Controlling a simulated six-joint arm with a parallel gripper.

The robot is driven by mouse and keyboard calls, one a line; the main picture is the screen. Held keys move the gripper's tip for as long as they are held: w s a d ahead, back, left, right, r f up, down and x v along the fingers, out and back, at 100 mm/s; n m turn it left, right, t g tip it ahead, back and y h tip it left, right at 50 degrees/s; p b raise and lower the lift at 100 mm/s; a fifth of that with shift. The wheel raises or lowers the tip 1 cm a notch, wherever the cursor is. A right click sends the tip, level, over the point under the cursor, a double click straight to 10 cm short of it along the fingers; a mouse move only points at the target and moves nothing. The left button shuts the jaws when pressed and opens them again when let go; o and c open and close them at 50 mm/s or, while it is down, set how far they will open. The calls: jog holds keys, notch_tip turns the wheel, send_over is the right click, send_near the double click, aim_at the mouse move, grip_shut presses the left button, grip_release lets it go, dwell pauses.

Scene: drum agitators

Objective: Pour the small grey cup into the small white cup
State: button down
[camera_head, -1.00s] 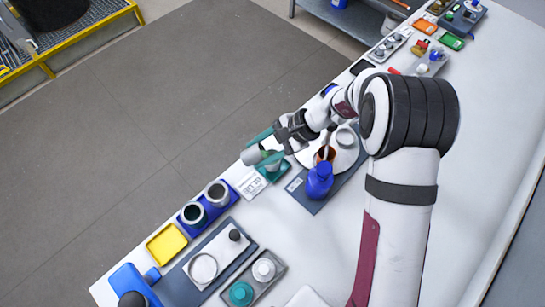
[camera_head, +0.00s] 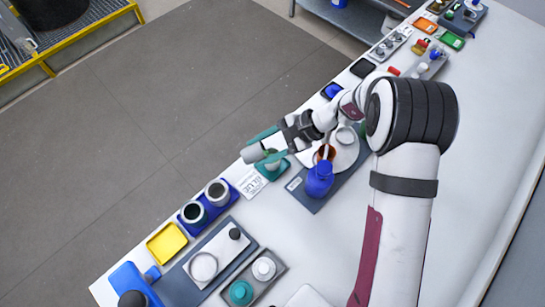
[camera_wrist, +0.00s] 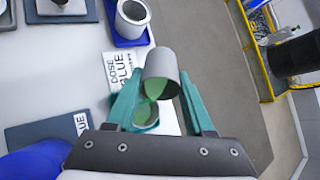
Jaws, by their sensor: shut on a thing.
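The small grey cup (camera_head: 253,153) is between the teal fingers of my gripper (camera_head: 265,145), past the bench's front edge side. In the wrist view the grey cup (camera_wrist: 163,66) is tipped well over, its mouth toward my gripper (camera_wrist: 160,98), which is shut on it. Green material shows at its mouth and reaches down toward a small round cup with a pale rim (camera_wrist: 146,124) just below. Green also shows inside that lower cup; its body is mostly hidden, so I cannot tell whether it is all white.
A blue tray (camera_head: 222,207) holds two larger grey cups. A blue bottle (camera_head: 319,180) stands on a dark mat close to my gripper. The bench's edge and open floor are on the other side.

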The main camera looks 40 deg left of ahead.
aim_at(244, 155)
jog(key=shift+w+d+r+g+y+p, duration=0.1)
jog(key=shift+w+d+g+y+p, duration=0.15)
jog(key=shift+w+g+y+p, duration=0.45)
dwell(0.9)
jog(key=shift+s+g, duration=0.15)
jog(key=shift+g, duration=0.45)
dwell(0.4)
